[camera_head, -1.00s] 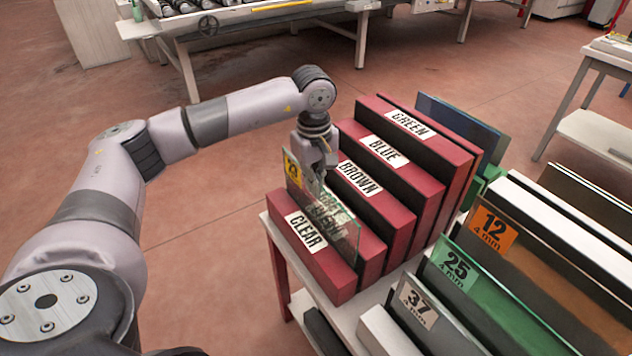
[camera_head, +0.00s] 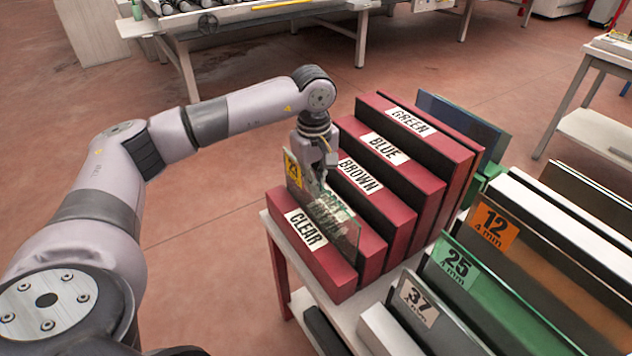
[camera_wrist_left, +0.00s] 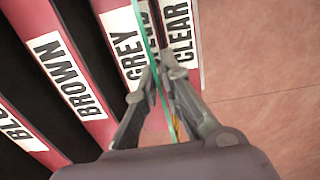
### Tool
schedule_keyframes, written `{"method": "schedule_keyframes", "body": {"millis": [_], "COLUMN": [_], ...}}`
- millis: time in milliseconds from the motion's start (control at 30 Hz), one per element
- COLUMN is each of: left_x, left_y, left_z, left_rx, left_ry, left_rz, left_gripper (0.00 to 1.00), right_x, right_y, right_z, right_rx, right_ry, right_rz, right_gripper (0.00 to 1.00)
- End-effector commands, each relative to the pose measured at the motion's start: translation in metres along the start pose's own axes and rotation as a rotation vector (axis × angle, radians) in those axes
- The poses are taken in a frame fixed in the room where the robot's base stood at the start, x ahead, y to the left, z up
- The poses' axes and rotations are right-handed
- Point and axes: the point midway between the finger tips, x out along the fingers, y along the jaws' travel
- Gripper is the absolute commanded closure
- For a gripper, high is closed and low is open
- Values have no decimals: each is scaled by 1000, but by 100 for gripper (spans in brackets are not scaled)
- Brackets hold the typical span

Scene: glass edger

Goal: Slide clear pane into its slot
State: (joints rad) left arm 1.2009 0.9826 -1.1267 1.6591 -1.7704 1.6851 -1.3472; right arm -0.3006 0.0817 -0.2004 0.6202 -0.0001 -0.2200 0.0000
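My left gripper (camera_head: 318,185) points down and is shut on the clear pane (camera_head: 347,230), near its upper edge. The pane stands upright and carries a yellow number label. It is in line with the red rack (camera_head: 325,272), beside the block marked CLEAR. In the left wrist view, the gripper (camera_wrist_left: 162,85) pinches the pane (camera_wrist_left: 145,25), seen edge-on between the GREY and CLEAR labels. My right gripper is not in view.
Taller red blocks marked BROWN, BLUE (camera_head: 385,150) and GREEN rise behind, with a bluish pane (camera_head: 465,125) beyond. At the right stand panes numbered 37 (camera_head: 418,303), 25 (camera_head: 457,264) and 12 (camera_head: 494,227). The floor left of the rack is clear.

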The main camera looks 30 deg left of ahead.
Motion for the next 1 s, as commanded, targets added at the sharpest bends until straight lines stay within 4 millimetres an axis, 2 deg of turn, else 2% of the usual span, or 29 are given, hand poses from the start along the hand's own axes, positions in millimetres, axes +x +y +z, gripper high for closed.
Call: {"method": "schedule_keyframes", "body": {"millis": [267, 533, 633, 767, 1000], "left_x": [1, 2, -4, -22, -75], "left_y": [0, -1, 0, 0, 1], "left_z": [0, 0, 0, 0, 0], "left_rx": [0, 0, 0, 0, 0], "left_ry": [0, -1, 0, 1, 0], "left_rz": [-2, -5, -2, 1, 2], "left_gripper": [72, 72, 72, 72, 72], "right_x": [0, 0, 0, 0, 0], "right_y": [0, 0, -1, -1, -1], "right_z": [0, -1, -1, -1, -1], "right_rx": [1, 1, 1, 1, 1], "right_ry": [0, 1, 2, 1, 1], "right_rz": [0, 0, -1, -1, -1], "right_gripper": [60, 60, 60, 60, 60]}}
